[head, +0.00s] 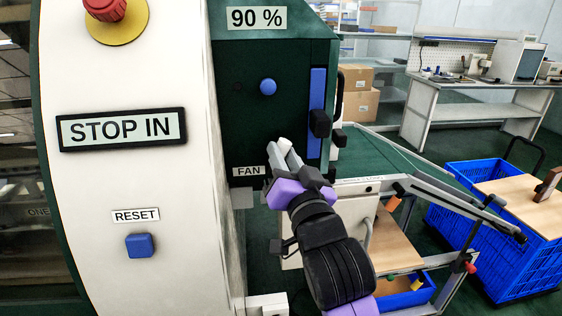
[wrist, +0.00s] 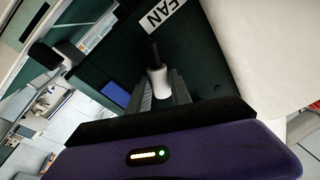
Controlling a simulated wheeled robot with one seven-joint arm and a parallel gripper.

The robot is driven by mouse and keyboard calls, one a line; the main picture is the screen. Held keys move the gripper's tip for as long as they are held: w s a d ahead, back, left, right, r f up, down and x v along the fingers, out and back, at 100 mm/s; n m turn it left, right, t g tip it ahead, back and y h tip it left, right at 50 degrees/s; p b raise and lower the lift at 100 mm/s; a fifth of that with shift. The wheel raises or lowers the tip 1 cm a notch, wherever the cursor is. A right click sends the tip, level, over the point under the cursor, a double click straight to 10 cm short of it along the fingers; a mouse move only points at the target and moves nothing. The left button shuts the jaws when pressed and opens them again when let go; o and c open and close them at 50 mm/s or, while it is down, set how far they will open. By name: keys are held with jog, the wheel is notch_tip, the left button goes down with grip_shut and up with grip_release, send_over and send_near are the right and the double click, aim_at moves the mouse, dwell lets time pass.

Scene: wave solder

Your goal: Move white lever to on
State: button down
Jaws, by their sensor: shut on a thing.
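The white lever (wrist: 158,82) shows in the wrist view as a short white knob on a dark shaft, on the dark green panel near the FAN label (wrist: 164,14). My gripper (wrist: 163,94) has its two grey fingers shut on the lever, one on each side. In the head view my gripper (head: 279,155) reaches the panel (head: 262,120) just right of the FAN label (head: 249,170).
A blue round knob (head: 268,87) sits above my gripper. A blue strip (head: 316,105) with a black handle (head: 320,123) stands close on its right. The white housing (head: 140,210) with a blue reset button (head: 140,246) is at left. Blue crates (head: 500,250) stand at right.

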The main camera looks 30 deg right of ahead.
dwell(0.4)
jog(key=c, duration=1.2)
grip_release()
jog(key=shift+o, duration=0.2)
jog(key=b+v, duration=0.1)
jog(key=v, duration=0.6)
jog(key=shift+s+f, duration=0.2)
jog(key=shift+s, duration=0.2)
jog(key=shift+r, duration=0.1)
